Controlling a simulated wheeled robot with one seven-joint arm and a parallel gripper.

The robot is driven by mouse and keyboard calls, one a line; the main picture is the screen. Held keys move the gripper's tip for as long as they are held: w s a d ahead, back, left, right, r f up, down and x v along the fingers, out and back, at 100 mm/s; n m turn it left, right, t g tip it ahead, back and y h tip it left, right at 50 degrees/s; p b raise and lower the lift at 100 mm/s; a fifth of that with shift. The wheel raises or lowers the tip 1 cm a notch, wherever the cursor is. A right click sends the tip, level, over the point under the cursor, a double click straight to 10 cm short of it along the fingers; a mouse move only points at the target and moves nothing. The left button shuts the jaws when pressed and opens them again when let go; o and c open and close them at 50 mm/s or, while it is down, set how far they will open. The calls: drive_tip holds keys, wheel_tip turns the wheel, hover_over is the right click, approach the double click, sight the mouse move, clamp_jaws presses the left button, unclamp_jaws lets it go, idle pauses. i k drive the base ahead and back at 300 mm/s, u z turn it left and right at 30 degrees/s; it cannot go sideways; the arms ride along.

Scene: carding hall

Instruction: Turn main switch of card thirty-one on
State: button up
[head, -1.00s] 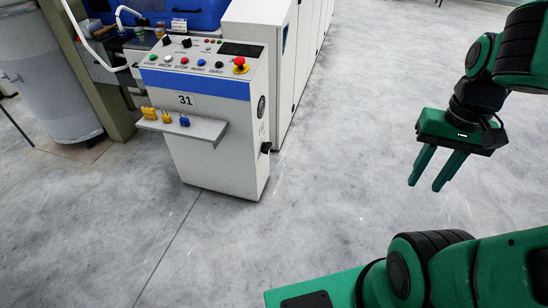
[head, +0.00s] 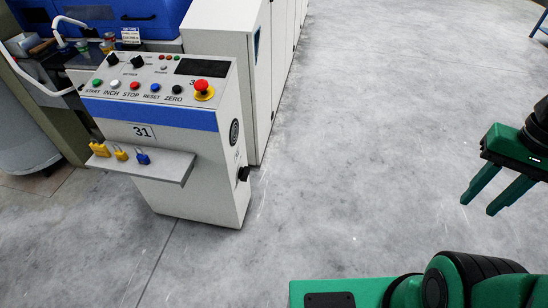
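The control pedestal of card 31 (head: 190,152) stands left of centre, white with a blue band and the number 31. On its right side face a black rotary switch (head: 243,173) sits low; its handle position is too small to tell. My gripper (head: 478,201) is at the right edge, well apart from the pedestal, pointing down. Its two green fingers are parted with nothing between them.
The sloped top carries several buttons, black knobs and a red emergency stop (head: 202,86). A front shelf (head: 165,173) holds yellow and blue padlocks (head: 142,157). White cabinets (head: 228,30) run behind. The grey floor (head: 350,150) between pedestal and gripper is clear.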

sight(244, 173)
drive_tip(key=u, duration=0.2)
drive_tip(key=i, duration=0.95)
drive_tip(key=u, duration=0.6)
